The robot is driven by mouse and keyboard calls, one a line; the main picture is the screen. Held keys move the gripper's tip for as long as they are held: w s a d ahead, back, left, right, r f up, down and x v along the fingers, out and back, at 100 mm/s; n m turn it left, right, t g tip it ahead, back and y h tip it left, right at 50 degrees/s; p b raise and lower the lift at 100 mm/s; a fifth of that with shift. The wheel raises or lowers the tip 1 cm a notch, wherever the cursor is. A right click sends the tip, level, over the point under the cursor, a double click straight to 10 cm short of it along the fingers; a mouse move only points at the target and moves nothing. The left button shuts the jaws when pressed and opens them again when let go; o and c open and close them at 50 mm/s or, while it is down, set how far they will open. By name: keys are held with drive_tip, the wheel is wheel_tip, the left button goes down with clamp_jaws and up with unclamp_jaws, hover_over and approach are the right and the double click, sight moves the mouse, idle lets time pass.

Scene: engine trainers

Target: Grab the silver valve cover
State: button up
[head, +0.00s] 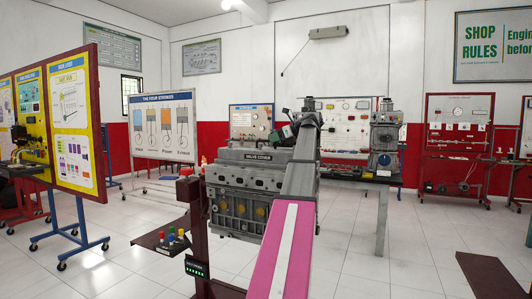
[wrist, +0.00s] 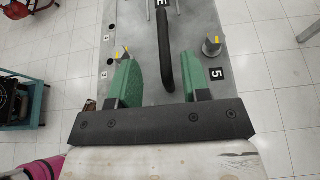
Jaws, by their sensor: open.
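The silver-grey valve cover (head: 232,154) lies on top of the engine block (head: 238,205), with a black "VALVE COVER" label on its front side. My arm hides its right part in the head view. In the wrist view, its flat grey top (wrist: 205,22) carries a black curved handle (wrist: 163,50) and upright studs with yellow marks. My gripper (wrist: 158,60) has green fingers spread apart, one on each side of the handle's near end. I see a gap on both sides and cannot tell the height between them. In the head view, my gripper (head: 284,132) is over the cover, partly hidden.
A dark red post (head: 199,235) with a small lit panel stands left of the engine. A small tray (head: 160,240) with coloured knobs juts out left. A bench (head: 345,179) with another engine stands behind right. The tiled floor at right is mostly clear.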

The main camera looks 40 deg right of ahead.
drive_tip(key=x, duration=0.5)
drive_tip(key=shift+w+d+r, duration=0.15)
drive_tip(key=shift+d, duration=0.05)
clamp_jaws()
drive_tip(key=shift+r, duration=0.1)
idle(1.0)
